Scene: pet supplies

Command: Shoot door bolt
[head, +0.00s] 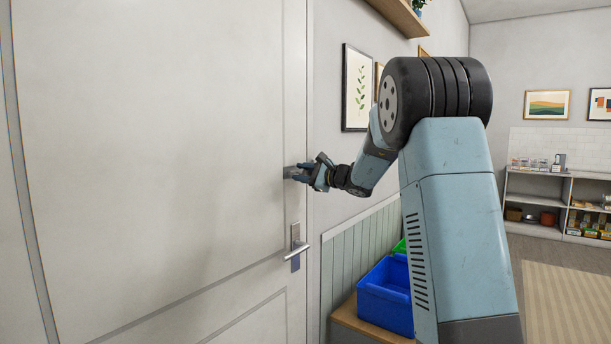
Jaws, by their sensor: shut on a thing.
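A white panelled door (150,140) fills the left half of the head view. The door bolt (291,172) is a small dark metal piece near the door's right edge, above the door handle (297,248). My gripper (303,174) reaches in from the right and is shut on part of the bolt. The jaws cover much of the bolt, so I cannot tell how far it is slid. The door looks closed against its frame.
A blue bin (386,296) stands on a wooden bench (362,325) right of the door, with a green thing partly hidden behind it. A wall shelf (402,16) is above. Open shelving (535,190) and a striped rug (565,300) lie farther right.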

